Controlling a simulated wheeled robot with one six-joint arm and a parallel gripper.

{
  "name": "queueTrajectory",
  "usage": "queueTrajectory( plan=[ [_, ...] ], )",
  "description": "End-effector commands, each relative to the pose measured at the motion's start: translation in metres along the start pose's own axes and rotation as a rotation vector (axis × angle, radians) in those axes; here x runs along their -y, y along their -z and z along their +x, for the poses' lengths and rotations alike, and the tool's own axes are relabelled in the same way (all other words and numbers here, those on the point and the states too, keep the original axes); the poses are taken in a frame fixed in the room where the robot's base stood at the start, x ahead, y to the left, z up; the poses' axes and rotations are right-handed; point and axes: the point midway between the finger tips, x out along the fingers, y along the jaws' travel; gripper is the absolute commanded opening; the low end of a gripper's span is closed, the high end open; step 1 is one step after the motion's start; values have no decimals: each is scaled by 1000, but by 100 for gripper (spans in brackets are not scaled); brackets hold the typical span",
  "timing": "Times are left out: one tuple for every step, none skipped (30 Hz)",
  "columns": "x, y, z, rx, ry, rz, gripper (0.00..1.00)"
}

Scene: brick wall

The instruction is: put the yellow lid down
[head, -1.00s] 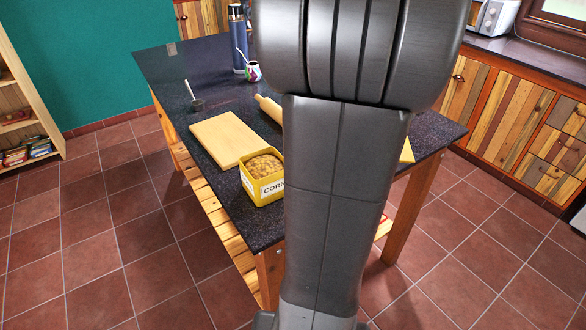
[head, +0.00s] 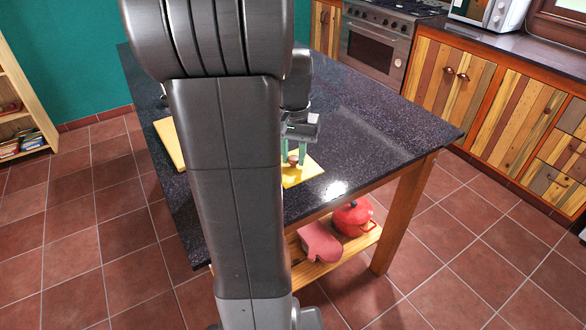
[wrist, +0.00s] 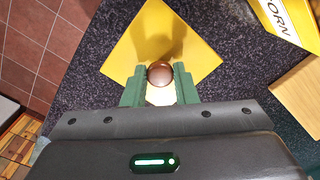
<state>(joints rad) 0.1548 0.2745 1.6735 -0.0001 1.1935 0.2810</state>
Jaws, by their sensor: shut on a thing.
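The yellow lid (head: 305,173) is a flat square plate with a round brown knob (wrist: 159,74) in its middle. It is over the dark speckled tabletop (head: 375,125), right of my arm in the head view. My gripper (head: 293,160) is shut on the knob, with a green finger on either side. In the wrist view the lid (wrist: 196,57) looks about level. I cannot tell whether its underside touches the tabletop or is just above it. My arm and gripper hide part of the lid.
In the wrist view a yellow CORN tin (wrist: 288,22) and a wooden board (wrist: 298,95) are to the right of the lid. The tabletop right of the lid is clear in the head view. A red pot (head: 353,217) stands on the shelf below.

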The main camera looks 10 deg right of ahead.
Motion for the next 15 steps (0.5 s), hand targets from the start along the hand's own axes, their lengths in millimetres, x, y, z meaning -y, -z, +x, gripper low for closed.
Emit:
queueTrajectory(
  plan=[
    [0,0,5,2,0,0,4],
    [0,-1,8,3,-1,0,4],
    [0,-1,14,4,-1,1,4],
    [0,-1,18,3,-1,1,4],
    [0,-1,23,4,-1,1,4],
    [0,-1,29,4,-1,1,4],
    [0,-1,33,4,-1,1,4],
    [0,-1,35,3,-1,1,4],
    [0,0,38,1,0,1,4],
    [0,0,39,1,0,1,4],
    [0,0,40,0,0,1,4],
    [0,0,40,0,0,1,4],
    [0,0,40,0,0,1,4],
    [0,0,40,0,0,1,4],
    [0,0,40,0,0,1,4]
  ],
)
